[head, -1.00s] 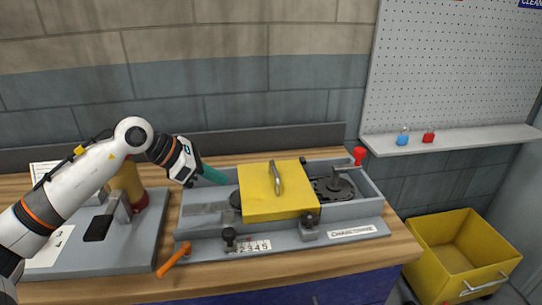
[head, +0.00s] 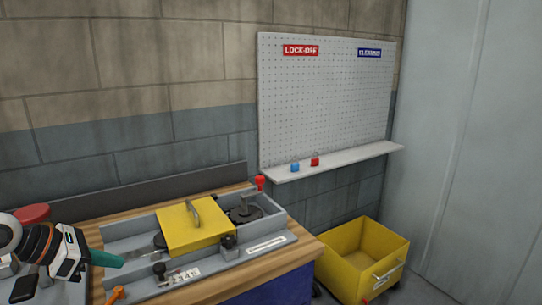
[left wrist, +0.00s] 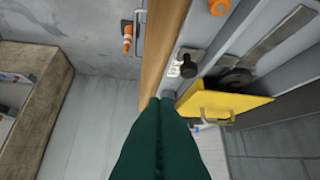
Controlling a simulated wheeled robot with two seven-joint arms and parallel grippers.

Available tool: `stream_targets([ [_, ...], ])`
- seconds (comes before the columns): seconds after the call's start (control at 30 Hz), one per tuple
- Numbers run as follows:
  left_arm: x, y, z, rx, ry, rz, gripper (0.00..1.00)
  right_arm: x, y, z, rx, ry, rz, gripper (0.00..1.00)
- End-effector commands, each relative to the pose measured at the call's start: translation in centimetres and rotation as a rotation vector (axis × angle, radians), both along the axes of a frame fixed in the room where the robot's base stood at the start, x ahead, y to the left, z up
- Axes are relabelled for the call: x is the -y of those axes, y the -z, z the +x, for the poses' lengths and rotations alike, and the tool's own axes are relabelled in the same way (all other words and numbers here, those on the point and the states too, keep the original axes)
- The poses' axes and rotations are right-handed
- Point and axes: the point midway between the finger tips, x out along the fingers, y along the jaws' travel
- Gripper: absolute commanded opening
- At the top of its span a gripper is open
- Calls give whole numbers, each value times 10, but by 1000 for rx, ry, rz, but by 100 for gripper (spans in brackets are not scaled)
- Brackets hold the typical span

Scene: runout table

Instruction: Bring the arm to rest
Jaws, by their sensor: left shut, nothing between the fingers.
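My left gripper (head: 120,262) is at the lower left of the head view, with its teal fingers pointing right at the left end of the grey fixture (head: 265,243). In the left wrist view its dark green fingers (left wrist: 158,102) lie side by side, shut and with nothing between them. Whether the fingers touch the fixture cannot be told. My right gripper is in neither view.
A yellow cover (head: 178,235) with a handle sits on the fixture. An orange handle (head: 116,294) and black knobs are at its front. A yellow bin (head: 388,262) stands right of the bench. A shelf (head: 350,159) holds a blue and a red item.

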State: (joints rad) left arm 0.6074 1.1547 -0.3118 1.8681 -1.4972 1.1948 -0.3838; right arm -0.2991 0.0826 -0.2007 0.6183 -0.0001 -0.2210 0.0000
Motion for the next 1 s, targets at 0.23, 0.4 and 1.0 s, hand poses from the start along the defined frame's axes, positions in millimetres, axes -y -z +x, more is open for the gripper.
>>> stream_targets([
  [0.23, 43, 2, 0, 22, 25, -192, 0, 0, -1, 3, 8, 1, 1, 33],
  [0.4, 77, -2, -2, 35, 27, -386, 0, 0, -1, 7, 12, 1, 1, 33],
  [1.0, 95, 9, -11, -257, -748, -1908, 0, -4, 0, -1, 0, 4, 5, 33],
])
